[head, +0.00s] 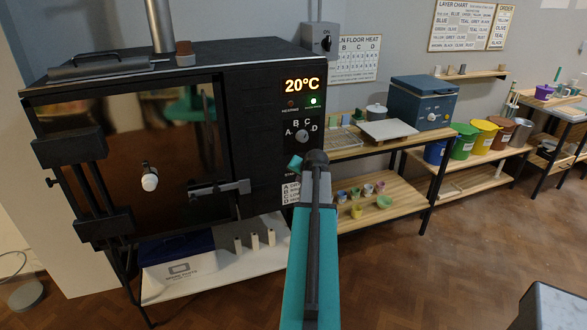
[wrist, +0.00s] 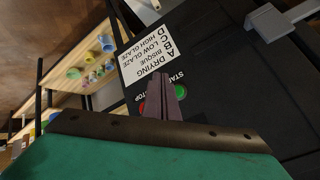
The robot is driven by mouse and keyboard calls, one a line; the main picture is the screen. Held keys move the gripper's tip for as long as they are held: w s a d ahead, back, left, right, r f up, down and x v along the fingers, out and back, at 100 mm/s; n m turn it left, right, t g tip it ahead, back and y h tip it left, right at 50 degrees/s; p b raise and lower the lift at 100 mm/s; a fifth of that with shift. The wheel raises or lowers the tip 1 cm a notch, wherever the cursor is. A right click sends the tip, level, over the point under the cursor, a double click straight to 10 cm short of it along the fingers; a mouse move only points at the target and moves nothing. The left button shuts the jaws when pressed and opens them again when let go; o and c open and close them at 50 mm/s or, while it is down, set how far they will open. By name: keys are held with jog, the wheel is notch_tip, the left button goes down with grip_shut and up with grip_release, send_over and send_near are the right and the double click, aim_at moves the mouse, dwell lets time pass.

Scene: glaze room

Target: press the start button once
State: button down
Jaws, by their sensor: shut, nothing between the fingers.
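The black kiln (head: 258,70) has a control panel with a lit 20°C display (head: 302,85) and a lettered dial (head: 302,136). In the wrist view the green start button (wrist: 181,91) shows under its START label, partly behind my fingers. The red stop button (wrist: 141,106) is beside it, also partly covered. My gripper (wrist: 165,80) is shut and empty, its fingertips in front of the panel between the two buttons in the picture. I cannot tell whether they touch it. In the head view my arm hides both buttons.
A white program card (wrist: 147,63) is on the panel near the buttons. The kiln's door latch (head: 220,188) sticks out left of my gripper. A wooden shelf (head: 345,228) with small coloured pots is on the right.

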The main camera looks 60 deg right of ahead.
jog(key=shift+w+d, duration=0.7)
jog(key=shift+w, duration=0.3)
jog(key=shift+w+d, duration=0.7)
jog(key=shift+w, duration=0.25)
jog(key=shift+w+d, duration=0.5)
jog(key=shift+w, duration=0.25)
dwell(1.9)
jog(key=shift+s, duration=0.1)
dwell(0.3)
jog(key=shift+s+a, duration=0.5)
jog(key=shift+s, duration=0.1)
jog(key=shift+s+a, duration=0.1)
jog(key=s+a, duration=0.1)
jog(key=s, duration=0.1)
jog(key=s+a, duration=0.1)
jog(key=s, duration=0.1)
jog(key=shift+a+b, duration=0.3)
jog(key=shift+a, duration=0.1)
dwell(0.3)
jog(key=shift+w, duration=0.1)
dwell(0.6)
